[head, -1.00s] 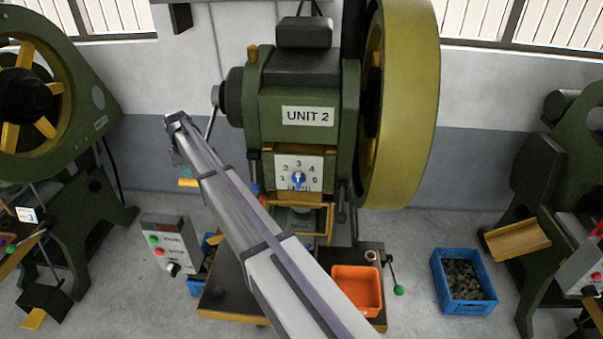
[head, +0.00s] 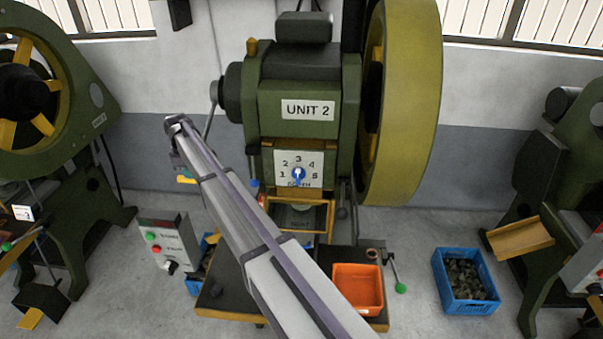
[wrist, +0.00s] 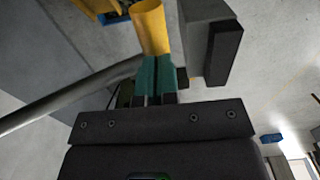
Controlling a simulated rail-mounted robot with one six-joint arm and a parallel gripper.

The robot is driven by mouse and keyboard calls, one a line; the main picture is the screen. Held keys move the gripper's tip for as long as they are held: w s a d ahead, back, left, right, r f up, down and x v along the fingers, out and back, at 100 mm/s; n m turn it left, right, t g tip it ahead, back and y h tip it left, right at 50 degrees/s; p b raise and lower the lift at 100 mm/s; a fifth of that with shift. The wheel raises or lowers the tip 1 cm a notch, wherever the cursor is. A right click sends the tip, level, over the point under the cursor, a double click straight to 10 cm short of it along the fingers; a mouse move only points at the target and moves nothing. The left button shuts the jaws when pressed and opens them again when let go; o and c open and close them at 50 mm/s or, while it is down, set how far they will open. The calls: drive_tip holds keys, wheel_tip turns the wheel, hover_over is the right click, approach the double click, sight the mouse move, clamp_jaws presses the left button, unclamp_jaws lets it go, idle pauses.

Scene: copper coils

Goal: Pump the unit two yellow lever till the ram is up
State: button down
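The unit two lever has a grey rod (head: 210,124) running down from the hub at the left side of the press. Its yellow grip (head: 186,180) shows beside the far end of my arm, and also in the wrist view (wrist: 150,28). My gripper (wrist: 157,72) has teal fingers close together at the near end of the yellow grip. They appear shut on it, though the contact is partly hidden. In the head view, the gripper (head: 178,162) is small and partly covered by my arm. The grey ram (head: 299,196) shows low, behind a yellow frame; its exact height is unclear.
The UNIT 2 press (head: 300,85) has a large flywheel (head: 412,100) on the right. A control box (head: 165,243) stands at left below the lever. An orange bin (head: 358,288) sits on the press table, and a blue crate (head: 466,280) stands on the floor.

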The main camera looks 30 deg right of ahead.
drive_tip(key=f+b, duration=0.1)
drive_tip(key=w+f+b, duration=0.1)
drive_tip(key=f+b, duration=0.1)
drive_tip(key=d+f+b, duration=0.1)
drive_tip(key=f+b, duration=0.1)
drive_tip(key=shift+w+d, duration=0.1)
drive_tip(key=shift+w, duration=0.2)
drive_tip(key=shift+w+d+f, duration=0.1)
drive_tip(key=f+b, duration=0.1)
drive_tip(key=w+d+f+b, duration=0.1)
drive_tip(key=f+b, duration=0.1)
drive_tip(key=w+d+f+b, duration=0.1)
drive_tip(key=f+b, duration=0.1)
drive_tip(key=shift+w, duration=0.2)
idle(0.3)
